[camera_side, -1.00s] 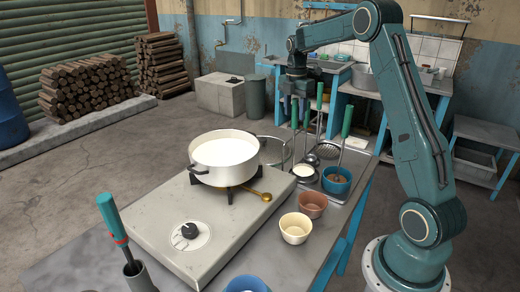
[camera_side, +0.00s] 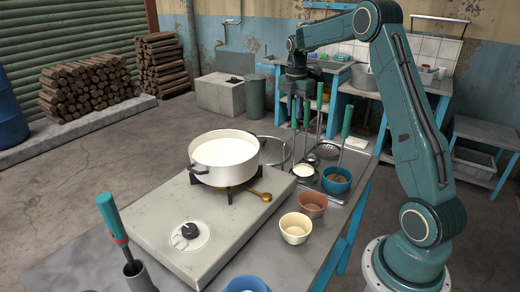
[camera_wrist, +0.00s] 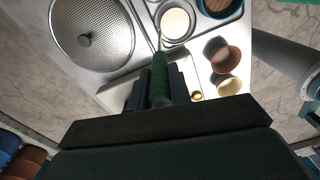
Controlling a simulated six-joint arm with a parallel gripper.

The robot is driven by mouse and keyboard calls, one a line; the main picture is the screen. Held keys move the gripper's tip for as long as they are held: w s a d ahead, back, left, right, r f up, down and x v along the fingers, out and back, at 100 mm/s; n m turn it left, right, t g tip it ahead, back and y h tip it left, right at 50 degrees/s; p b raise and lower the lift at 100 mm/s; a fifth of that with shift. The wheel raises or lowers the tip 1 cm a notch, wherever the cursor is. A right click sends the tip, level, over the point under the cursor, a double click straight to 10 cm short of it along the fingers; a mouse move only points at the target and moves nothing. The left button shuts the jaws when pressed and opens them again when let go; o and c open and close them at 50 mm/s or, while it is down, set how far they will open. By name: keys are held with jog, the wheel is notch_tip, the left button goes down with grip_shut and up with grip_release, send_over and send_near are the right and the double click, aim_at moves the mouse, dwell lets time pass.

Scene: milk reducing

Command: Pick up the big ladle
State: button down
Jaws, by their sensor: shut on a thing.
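My gripper (camera_side: 298,98) points down over the utensil tray at the back right of the table. In the wrist view my gripper (camera_wrist: 159,80) is shut on an upright green handle (camera_wrist: 159,68). A thin metal rod runs from this handle toward a round bowl with white content (camera_wrist: 175,22), which looks like the big ladle's bowl; the join is hard to make out. In the side view this white-filled bowl (camera_side: 303,171) sits low at the tray. Other green handles (camera_side: 347,122) stand close by, so the held one is partly hidden there.
A pot of milk (camera_side: 224,158) stands on the stove (camera_side: 150,215). A round strainer (camera_wrist: 90,32) lies beside the held handle. A blue bowl (camera_side: 337,180), a brown bowl (camera_side: 312,204) and a cream bowl (camera_side: 295,228) are near the tray.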

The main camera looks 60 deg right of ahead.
jog(key=shift+r, duration=0.15)
jog(key=shift+r, duration=3.45)
jog(key=s+a, duration=1)
jog(key=s, duration=0.5)
jog(key=shift+w+a+f, duration=0.1)
